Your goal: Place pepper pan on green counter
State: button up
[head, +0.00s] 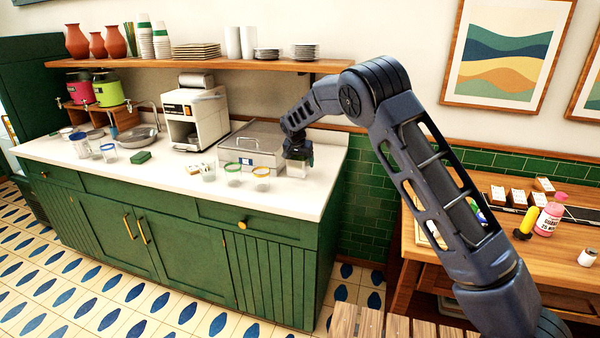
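The green counter (200,260) has green cabinet fronts and a white top, and stands along the wall at left and centre. My gripper (298,156) is over the right end of its top, pointing down. A small pale container (297,170) is directly below the gripper and may be the pepper pan, but its contents are too small to make out. My fingers are dark and small here, so I cannot tell whether they are closed on it, or whether it rests on the top.
A steel lidded box (252,146) stands just left of my gripper. Small cups with green (232,175) and yellow (261,179) rims stand near the front edge. A wooden shelf (200,65) hangs above. A wooden table (560,245) with bottles is at right.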

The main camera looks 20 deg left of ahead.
aim_at(300, 162)
jog(key=shift+f, duration=2.5)
jog(key=shift+f, duration=0.15)
jog(key=o, duration=1.2)
jog(key=shift+c, duration=0.2)
jog(key=v, duration=1.2)
